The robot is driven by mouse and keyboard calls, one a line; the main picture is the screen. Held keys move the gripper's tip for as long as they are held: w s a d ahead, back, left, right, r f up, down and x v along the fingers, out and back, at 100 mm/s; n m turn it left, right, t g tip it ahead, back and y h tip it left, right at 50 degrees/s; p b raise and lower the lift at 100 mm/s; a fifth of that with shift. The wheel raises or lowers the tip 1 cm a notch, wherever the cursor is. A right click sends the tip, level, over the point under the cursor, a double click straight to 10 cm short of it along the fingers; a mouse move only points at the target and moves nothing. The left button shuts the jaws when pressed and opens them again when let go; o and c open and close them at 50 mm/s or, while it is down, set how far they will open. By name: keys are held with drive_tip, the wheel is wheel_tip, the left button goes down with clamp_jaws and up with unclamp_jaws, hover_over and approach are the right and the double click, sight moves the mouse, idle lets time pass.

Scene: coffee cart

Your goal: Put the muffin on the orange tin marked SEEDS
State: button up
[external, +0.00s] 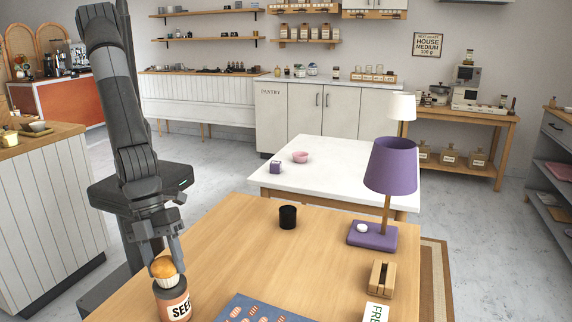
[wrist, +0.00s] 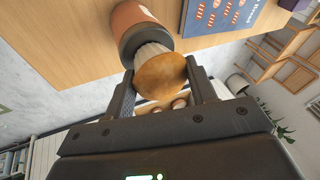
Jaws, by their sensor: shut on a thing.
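The muffin (external: 164,268) has a golden top and a pale wrapper. My gripper (external: 164,262) is shut on it from above, with one finger on each side. In the wrist view the muffin (wrist: 161,72) sits between the two fingers (wrist: 160,88). The orange tin marked SEEDS (external: 175,303) stands upright on the wooden table, directly below the muffin. In the wrist view the tin (wrist: 132,20) shows a dark rim, and the wrapper's base overlaps its top. I cannot tell whether the muffin rests on the tin or hangs just above it.
A black cup (external: 288,217), a purple lamp (external: 390,168) and a wooden holder (external: 382,279) stand farther right. The table's middle is clear.

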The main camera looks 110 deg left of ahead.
drive_tip(key=shift+f, duration=0.15)
drive_tip(key=o, duration=1)
drive_tip(key=shift+c, duration=0.2)
drive_tip(key=v, duration=1.2)
drive_tip(key=s+a+r+n, duration=0.2)
drive_tip(key=a+r+n, duration=0.25)
drive_tip(key=a, duration=0.65)
drive_tip(key=s+a+r+n, duration=0.2)
drive_tip(key=a+r+n, duration=0.3)
drive_tip(key=a, duration=0.6)
drive_tip(key=s+a+r+n+y, duration=0.1)
drive_tip(key=s+a+n, duration=0.2)
drive_tip(key=s+a, duration=0.3)
drive_tip(key=s+a+r+n+t+y, duration=0.1)
drive_tip(key=s+a+r+n, duration=0.1)
drive_tip(key=s+a, duration=0.5)
drive_tip(key=shift+a+n+y, duration=0.3)
drive_tip(key=shift+a+n, duration=0.2)
drive_tip(key=shift+n, duration=0.15)
